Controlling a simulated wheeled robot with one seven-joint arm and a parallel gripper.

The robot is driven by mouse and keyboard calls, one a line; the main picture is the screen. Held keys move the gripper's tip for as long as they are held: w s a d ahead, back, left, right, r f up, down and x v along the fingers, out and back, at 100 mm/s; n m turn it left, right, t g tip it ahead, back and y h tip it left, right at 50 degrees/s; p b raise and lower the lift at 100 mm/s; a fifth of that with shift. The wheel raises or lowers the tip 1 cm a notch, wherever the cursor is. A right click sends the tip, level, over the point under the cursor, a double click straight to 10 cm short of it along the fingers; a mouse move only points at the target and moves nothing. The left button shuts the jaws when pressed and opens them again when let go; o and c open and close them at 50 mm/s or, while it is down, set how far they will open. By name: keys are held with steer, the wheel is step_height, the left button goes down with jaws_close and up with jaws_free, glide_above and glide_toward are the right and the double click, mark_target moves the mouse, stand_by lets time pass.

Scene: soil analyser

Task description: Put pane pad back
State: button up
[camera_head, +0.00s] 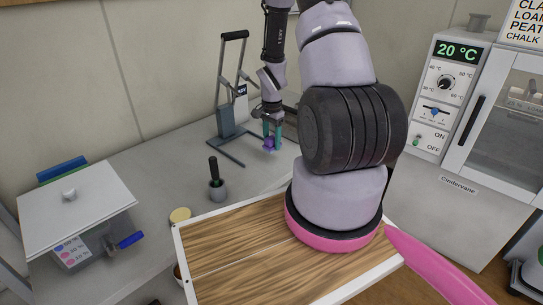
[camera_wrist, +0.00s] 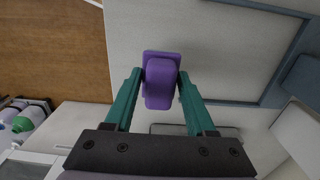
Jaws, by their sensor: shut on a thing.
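My gripper (camera_head: 272,132) is shut on a small purple pad (camera_head: 269,144), near the back of the grey bench. In the wrist view the purple pad (camera_wrist: 160,82) sits between the two green fingers of my gripper (camera_wrist: 160,90). The pad has a wider flat part and a narrower raised block. It looks held above the grey bench surface (camera_wrist: 205,38); whether it touches anything below cannot be told.
A blue-grey stand with tall bars (camera_head: 228,115) is just left of my gripper. A mortar with pestle (camera_head: 216,188) and a pale round lid (camera_head: 180,215) stand nearer. A lidded white box (camera_head: 75,200) is at left, an oven cabinet (camera_head: 500,115) at right.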

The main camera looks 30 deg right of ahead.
step_height(320, 180, down, 6)
steer(key=shift+r, duration=0.1)
steer(key=o, duration=1.2)
step_height(320, 180, up, 12)
steer(key=shift+r, duration=0.1)
step_height(320, 180, up, 11)
steer(key=n+t, duration=0.2)
glide_above(272, 162)
steer(key=a, duration=0.2)
steer(key=s+a+r+n+t, duration=0.1)
steer(key=s+a+r, duration=0.1)
steer(key=r, duration=0.4)
steer(key=s+a+r+n, duration=0.1)
steer(key=s+a+r, duration=0.1)
steer(key=r, duration=0.4)
steer(key=s+a+r+n+t, duration=0.1)
steer(key=s+a+r+n, duration=0.1)
steer(key=s+r, duration=0.2)
steer(key=s+a+r+n+t+y, duration=0.1)
steer(key=s+a+r+n, duration=0.1)
steer(key=s+r, duration=0.3)
steer(key=s+a+r+n+t+y, duration=0.1)
steer(key=s+a+r+t, duration=0.1)
steer(key=s, duration=0.4)
steer(key=shift+s+a+r+n, duration=0.1)
steer(key=shift+a+r+n, duration=0.15)
steer(key=shift+r, duration=0.4)
steer(key=shift+s+a+r+n, duration=0.15)
steer(key=shift+a+r, duration=0.2)
steer(key=shift+r, duration=0.25)
